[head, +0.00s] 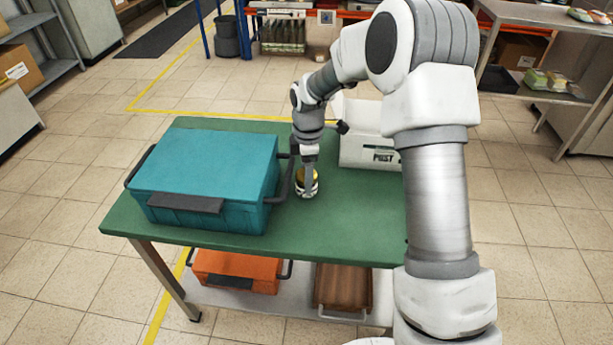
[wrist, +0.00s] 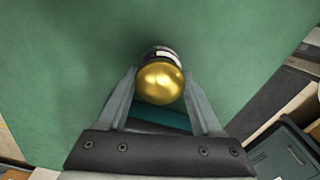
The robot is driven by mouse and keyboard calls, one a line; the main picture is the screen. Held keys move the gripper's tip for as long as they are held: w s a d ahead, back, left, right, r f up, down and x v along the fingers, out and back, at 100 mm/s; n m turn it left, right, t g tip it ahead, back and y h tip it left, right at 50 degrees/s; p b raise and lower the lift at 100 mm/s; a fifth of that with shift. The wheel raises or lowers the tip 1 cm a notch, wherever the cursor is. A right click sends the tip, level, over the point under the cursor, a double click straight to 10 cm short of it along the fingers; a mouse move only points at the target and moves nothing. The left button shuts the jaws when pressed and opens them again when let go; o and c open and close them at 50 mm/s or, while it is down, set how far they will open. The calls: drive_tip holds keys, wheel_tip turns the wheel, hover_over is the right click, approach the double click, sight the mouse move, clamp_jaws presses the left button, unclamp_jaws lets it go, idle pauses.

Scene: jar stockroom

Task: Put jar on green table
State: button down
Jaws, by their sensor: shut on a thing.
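The jar (head: 307,184) has a gold lid and a dark and white body. It is at the green table (head: 345,215), between the teal case and the white box. In the wrist view the jar's gold lid (wrist: 161,83) sits between the two fingers, with green tabletop behind it. My gripper (head: 308,178) points down and is shut on the jar. The jar looks upright and at or very near the tabletop; I cannot tell whether its base touches. My gripper also shows in the wrist view (wrist: 162,90).
A large teal case (head: 210,170) with dark handles fills the table's left part. A white box (head: 365,150) stands at the back right. The front right of the tabletop is clear. An orange case (head: 235,270) and a brown crate (head: 342,288) are on the lower shelf.

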drive_tip(key=shift+c, duration=0.2)
unclamp_jaws()
drive_tip(key=s+d+r+m+t+p, duration=0.1)
drive_tip(key=s+r+m, duration=0.1)
drive_tip(key=r, duration=0.5)
drive_tip(key=s+d+r+m+p, duration=0.1)
drive_tip(key=s+r, duration=0.1)
drive_tip(key=r, duration=0.5)
drive_tip(key=s+d+r+m+t+p, duration=0.1)
drive_tip(key=s+d+r+m, duration=0.15)
drive_tip(key=r, duration=0.45)
drive_tip(key=s+d+r+m+t, duration=0.1)
drive_tip(key=s+d+r+m, duration=0.1)
drive_tip(key=s+m, duration=0.4)
drive_tip(key=s+d+r+m+t, duration=0.2)
drive_tip(key=s+m, duration=0.5)
drive_tip(key=s, duration=0.9)
drive_tip(key=shift+s+d+r+t, duration=0.3)
drive_tip(key=shift+s+d+r, duration=0.15)
drive_tip(key=shift+r, duration=0.35)
